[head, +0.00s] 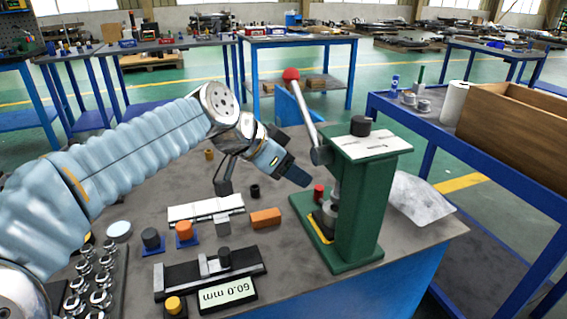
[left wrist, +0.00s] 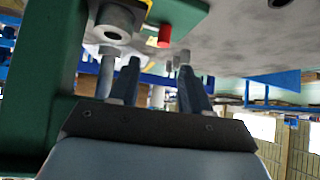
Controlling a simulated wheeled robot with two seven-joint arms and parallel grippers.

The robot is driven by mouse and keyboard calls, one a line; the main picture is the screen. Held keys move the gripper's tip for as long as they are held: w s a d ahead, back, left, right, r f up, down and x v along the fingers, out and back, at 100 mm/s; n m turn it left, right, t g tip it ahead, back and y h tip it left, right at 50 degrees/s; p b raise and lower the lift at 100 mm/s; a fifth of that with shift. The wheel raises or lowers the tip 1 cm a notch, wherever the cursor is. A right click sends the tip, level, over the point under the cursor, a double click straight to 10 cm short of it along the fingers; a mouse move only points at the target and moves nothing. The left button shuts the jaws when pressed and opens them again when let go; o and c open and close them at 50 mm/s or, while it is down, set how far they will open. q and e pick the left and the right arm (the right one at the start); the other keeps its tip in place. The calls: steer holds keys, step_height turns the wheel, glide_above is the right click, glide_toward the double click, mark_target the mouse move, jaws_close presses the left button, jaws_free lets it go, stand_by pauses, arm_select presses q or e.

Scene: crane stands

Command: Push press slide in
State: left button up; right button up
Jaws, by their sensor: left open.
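The green press (head: 360,200) stands upright at the right of the workbench, with a silver lever and red knob (head: 290,75) raised up and left. Low in its opening are a grey cylindrical part (head: 329,213), a yellow-edged plate (head: 318,229) and a small red knob (head: 318,192). My left gripper (head: 300,178) points at the press from the left, open and above the bench, apparently just short of it. In the left wrist view, its two fingers (left wrist: 160,80) are spread with nothing held; the red knob (left wrist: 165,36) and press column (left wrist: 57,75) show beyond. My right gripper is out of view.

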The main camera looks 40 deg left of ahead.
arm_select(q)
steer(key=v, duration=0.3)
steer(key=shift+s, duration=0.1)
stand_by(0.5)
